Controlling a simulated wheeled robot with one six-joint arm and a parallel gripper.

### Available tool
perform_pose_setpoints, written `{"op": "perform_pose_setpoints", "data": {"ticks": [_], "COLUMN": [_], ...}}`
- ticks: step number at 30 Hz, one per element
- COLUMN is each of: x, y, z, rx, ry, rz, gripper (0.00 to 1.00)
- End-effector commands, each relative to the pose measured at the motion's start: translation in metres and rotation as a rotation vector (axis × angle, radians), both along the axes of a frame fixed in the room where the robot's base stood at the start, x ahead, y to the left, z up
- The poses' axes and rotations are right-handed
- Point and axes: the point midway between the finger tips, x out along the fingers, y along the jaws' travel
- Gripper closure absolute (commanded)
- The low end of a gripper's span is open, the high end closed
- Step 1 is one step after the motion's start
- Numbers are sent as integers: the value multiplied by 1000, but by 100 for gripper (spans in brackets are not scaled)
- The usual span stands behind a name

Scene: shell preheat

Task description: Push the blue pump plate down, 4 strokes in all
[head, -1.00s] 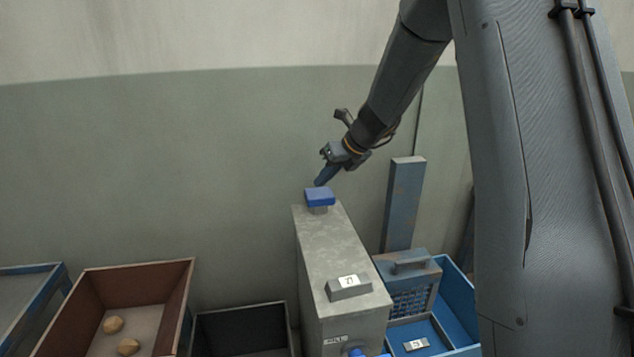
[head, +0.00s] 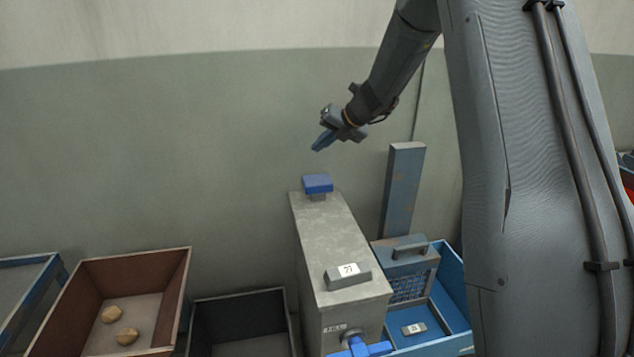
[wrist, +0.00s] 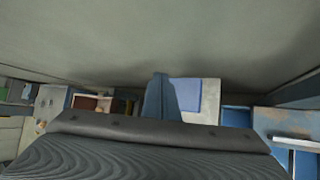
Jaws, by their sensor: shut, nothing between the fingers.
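The blue pump plate (head: 317,183) sits on a short stem at the far end of the top of a tall grey metal box (head: 325,232). My gripper (head: 320,144) is shut and empty, above the plate with a clear gap between them. In the wrist view the shut blue-grey fingers (wrist: 160,97) point ahead, and the blue plate (wrist: 186,92) shows just to their right.
A numbered grey block (head: 347,275) sits on the box's near end, and a blue valve handle (head: 362,348) is below it. A blue bin (head: 452,335) and upright post (head: 403,195) stand right. A brown bin (head: 150,330) with two lumps and a black bin (head: 240,325) stand left.

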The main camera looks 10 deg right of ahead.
Motion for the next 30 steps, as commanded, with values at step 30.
{"op": "perform_pose_setpoints", "data": {"ticks": [30], "x": [0], "y": [0], "z": [-79], "rx": [0], "ry": [0], "rz": [0], "gripper": [100]}}
